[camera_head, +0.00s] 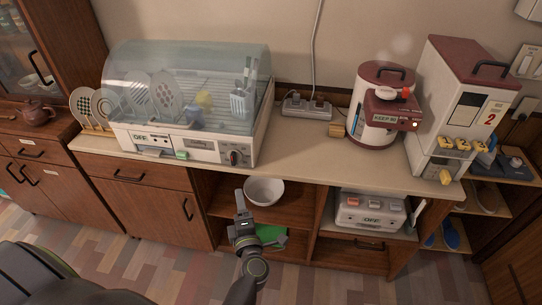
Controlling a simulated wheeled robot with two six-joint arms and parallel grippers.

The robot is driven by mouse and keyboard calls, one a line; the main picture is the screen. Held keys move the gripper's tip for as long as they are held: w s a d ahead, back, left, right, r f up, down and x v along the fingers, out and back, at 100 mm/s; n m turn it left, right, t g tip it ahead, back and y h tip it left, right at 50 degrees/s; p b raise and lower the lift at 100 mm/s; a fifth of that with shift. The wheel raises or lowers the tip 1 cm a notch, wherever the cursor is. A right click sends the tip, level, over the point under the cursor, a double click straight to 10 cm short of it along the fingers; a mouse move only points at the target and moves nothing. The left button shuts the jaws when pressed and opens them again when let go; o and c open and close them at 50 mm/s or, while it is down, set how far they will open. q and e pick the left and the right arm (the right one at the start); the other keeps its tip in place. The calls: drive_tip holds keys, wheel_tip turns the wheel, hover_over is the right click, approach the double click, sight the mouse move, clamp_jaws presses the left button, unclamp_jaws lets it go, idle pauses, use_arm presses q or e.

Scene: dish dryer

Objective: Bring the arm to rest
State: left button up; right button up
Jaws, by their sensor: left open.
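My left arm (253,265) comes up from the bottom of the picture. Its gripper (239,195) is open, with nothing visible in it. It shows in front of the low open shelf, just left of a white bowl (264,191); I cannot tell whether it touches the bowl. My right gripper is not in view. The dish dryer (187,147) stands on the counter with its clear lid (187,80) down over several plates and a white cutlery basket (240,104).
A power strip (306,107) lies against the wall. Below are a green item (268,233) and a white appliance (370,212). Open floor (185,265) lies in front.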

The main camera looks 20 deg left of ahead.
use_arm(q)
drive_tip(key=s+d+f+m+g+h, duration=0.1)
drive_tip(key=s+f+m+h, duration=0.25)
drive_tip(key=f+m, duration=0.4)
drive_tip(key=s+d+f+m+g+h, duration=0.1)
drive_tip(key=s+f+m+g+h, duration=0.25)
drive_tip(key=f, duration=0.75)
drive_tip(key=s+d+f+m+t+h, duration=0.1)
drive_tip(key=s+d+f+m+h, duration=0.1)
drive_tip(key=s+f+m, duration=0.55)
drive_tip(key=s+a+f+m+g, duration=0.3)
drive_tip(key=s+f+g, duration=0.2)
drive_tip(key=s, duration=0.7)
drive_tip(key=s+a+f+m+g, duration=0.3)
drive_tip(key=s+f, duration=0.6)
drive_tip(key=s, duration=0.4)
drive_tip(key=shift+s+a+f+g+h, duration=0.15)
drive_tip(key=shift+a+f+g+h, duration=0.3)
drive_tip(key=shift+g, duration=0.5)
drive_tip(key=shift+a, duration=0.1)
